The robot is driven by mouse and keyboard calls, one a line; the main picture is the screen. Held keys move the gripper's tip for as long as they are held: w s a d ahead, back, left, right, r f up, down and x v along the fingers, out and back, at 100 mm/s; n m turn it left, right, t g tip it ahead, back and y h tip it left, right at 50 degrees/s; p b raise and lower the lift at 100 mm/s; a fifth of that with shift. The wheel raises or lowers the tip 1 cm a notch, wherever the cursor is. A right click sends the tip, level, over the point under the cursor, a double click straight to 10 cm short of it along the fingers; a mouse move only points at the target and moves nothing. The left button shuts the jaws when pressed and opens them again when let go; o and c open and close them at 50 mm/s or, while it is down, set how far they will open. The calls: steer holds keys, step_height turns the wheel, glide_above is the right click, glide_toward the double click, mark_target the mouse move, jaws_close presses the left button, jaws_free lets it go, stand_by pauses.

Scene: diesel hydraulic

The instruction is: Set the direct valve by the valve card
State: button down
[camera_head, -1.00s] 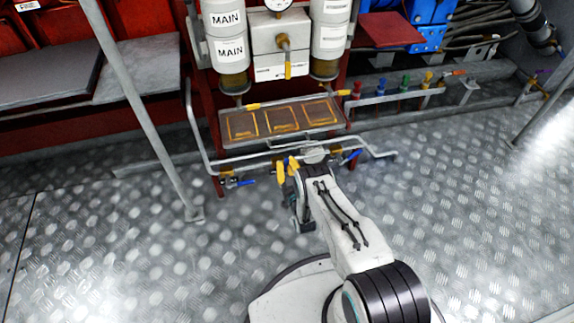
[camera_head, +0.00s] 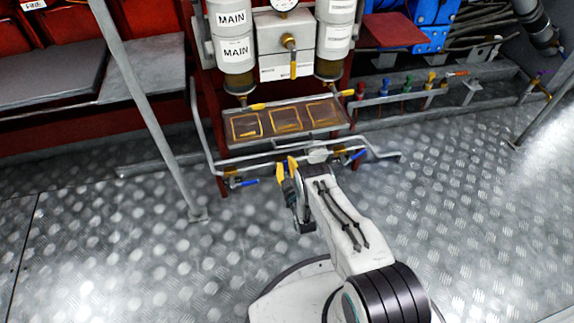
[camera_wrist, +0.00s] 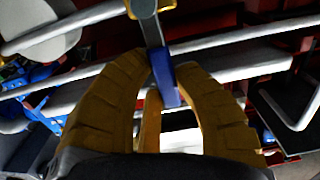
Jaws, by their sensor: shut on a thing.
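My gripper (camera_head: 287,169) has its yellow fingers at the low pipe run in the head view. In the wrist view my gripper (camera_wrist: 170,80) is shut around a blue lever handle (camera_wrist: 165,68) on a flat metal stem. The stem comes from a brass valve body (camera_wrist: 148,8) at the top edge. In the head view, one blue-handled valve (camera_head: 243,183) shows left of my gripper and another (camera_head: 357,155) right of it. The gripped handle is hidden there. I cannot read any name or valve card.
A grey tray (camera_head: 341,124) with three yellow-outlined brown panels sits above the pipes. A slanted grey post (camera_head: 150,110) stands at the left. Small coloured valves (camera_head: 407,83) line the right. The metal floor (camera_head: 470,220) is clear.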

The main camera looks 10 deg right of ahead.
steer(key=c, duration=0.9)
jaws_free()
steer(key=shift+c, duration=0.2)
steer(key=s, duration=0.7)
steer(key=shift+s, duration=0.2)
